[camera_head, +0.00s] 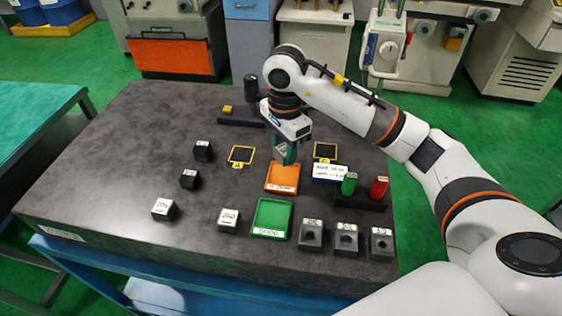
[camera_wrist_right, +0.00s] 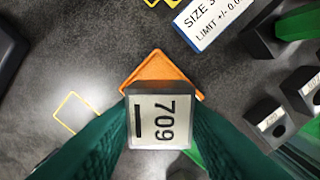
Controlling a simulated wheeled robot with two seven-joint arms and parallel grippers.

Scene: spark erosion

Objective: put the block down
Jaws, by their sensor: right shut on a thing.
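My right gripper (camera_head: 287,155) is shut on a grey block (camera_wrist_right: 161,118) with a pale top label that looks like "709". In the wrist view, the two green fingers press its sides. In the head view, the fingers hide most of the block. It is held above or just at the back of the orange tray (camera_head: 283,176); the wrist view shows that tray (camera_wrist_right: 162,70) behind the block. I cannot tell whether the block touches anything. The green tray (camera_head: 271,217) lies in front of the orange one and looks empty. My left gripper is out of view.
Two labelled blocks (camera_head: 228,219) stand left of the green tray, and three blocks with holes (camera_head: 346,238) stand to its right. Two dark blocks (camera_head: 203,151) lie further left. A rack (camera_head: 357,199) holds green and red pieces. The left of the dark table (camera_head: 110,165) is clear.

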